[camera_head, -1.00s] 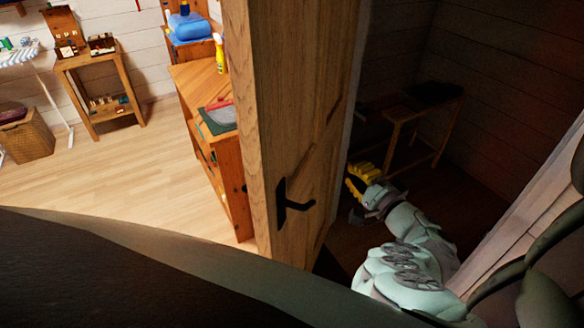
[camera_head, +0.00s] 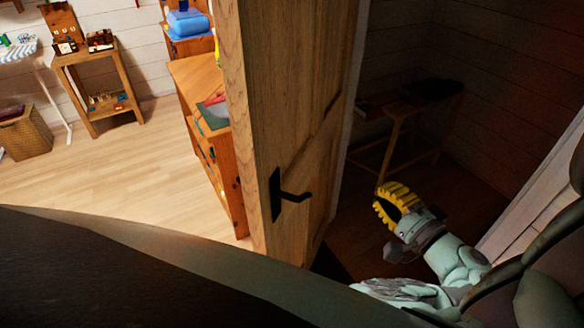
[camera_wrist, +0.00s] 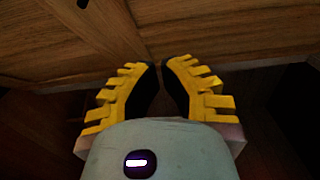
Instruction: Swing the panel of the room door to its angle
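The room door's wooden panel (camera_head: 300,110) stands ajar in the middle of the head view, its near edge toward me. Its black lever handle (camera_head: 287,195) is on the face turned to the right. My gripper (camera_head: 383,200) is to the right of that face, apart from the handle, with its yellow fingers raised. In the wrist view, the fingertips (camera_wrist: 160,64) nearly meet with nothing between them. Panelled wood (camera_wrist: 160,30), looking like the door, lies ahead of the tips; whether they touch it is unclear.
Left of the door is a lit room with a wooden cabinet (camera_head: 190,75), a small shelf table (camera_head: 72,60) and a wicker basket (camera_head: 25,135). To the right, the space is dark, with a low wooden table (camera_head: 400,110) and a plank wall. Lit floor (camera_head: 110,165) is clear.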

